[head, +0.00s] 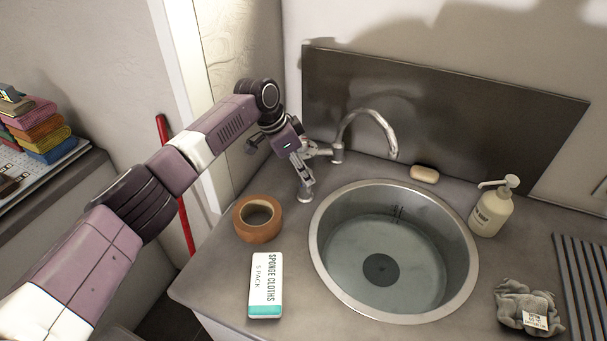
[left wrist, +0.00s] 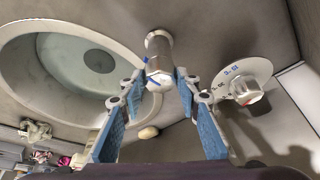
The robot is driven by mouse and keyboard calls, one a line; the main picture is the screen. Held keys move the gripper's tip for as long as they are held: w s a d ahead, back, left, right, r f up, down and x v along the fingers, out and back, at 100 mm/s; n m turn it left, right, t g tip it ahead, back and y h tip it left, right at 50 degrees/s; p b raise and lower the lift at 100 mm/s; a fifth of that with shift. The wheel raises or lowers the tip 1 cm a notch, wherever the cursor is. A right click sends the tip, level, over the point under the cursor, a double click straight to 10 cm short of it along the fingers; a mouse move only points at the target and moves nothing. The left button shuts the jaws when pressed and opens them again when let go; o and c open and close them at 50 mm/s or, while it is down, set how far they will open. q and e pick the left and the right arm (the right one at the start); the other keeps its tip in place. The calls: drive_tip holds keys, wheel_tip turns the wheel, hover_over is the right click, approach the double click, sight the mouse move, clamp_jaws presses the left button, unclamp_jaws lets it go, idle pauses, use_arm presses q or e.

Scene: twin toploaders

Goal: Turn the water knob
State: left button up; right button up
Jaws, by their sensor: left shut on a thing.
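The water knob (head: 305,192) is an upright metal cylinder on the counter, left of the sink. In the left wrist view the knob (left wrist: 158,50) has blue marks on its near end. My left gripper (head: 304,166) reaches it from above. In the left wrist view its blue-padded fingers (left wrist: 160,84) stand on either side of the knob's near end, shut on it. The curved metal faucet (head: 366,115) stands just behind and to the right. The round sink (head: 324,262) holds clear water. My right gripper is not in view.
A tape roll (head: 257,232) and a sponge cloth pack (head: 266,285) lie left of the sink. A white dial (left wrist: 243,88) is close beside my left gripper.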

use_arm(q)
drive_tip(key=o, duration=1.2)
drive_tip(key=shift+c, duration=0.2)
drive_tip(key=shift+r, duration=0.15)
drive_tip(key=v, duration=1.2)
drive_tip(key=shift+a, duration=0.15)
